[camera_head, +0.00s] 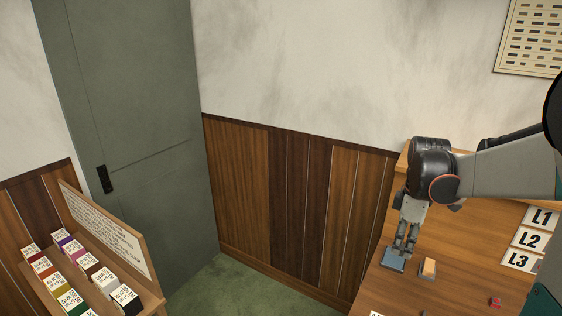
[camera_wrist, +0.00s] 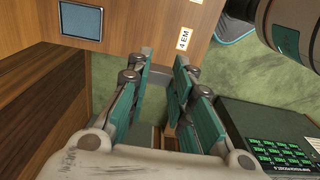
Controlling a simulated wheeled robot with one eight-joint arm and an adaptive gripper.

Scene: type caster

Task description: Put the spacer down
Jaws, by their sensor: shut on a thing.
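My gripper (camera_head: 403,250) points down at the left part of the wooden desk (camera_head: 375,290), its fingertips at or just above a small blue-grey square pad (camera_head: 393,263). In the wrist view the two green-padded fingers (camera_wrist: 164,68) stand a little apart. A blue-grey square with a dark rim (camera_wrist: 82,20) lies on wood at the upper left of the wrist view. A white label reading "4 EM" (camera_wrist: 184,39) is right of the fingers.
Cards L1, L2 and L3 (camera_head: 532,240) lie farther right, with a small red item (camera_head: 495,302) below. A rack of coloured, labelled blocks (camera_head: 150,290) is at lower left, before a grey-green door (camera_head: 130,120).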

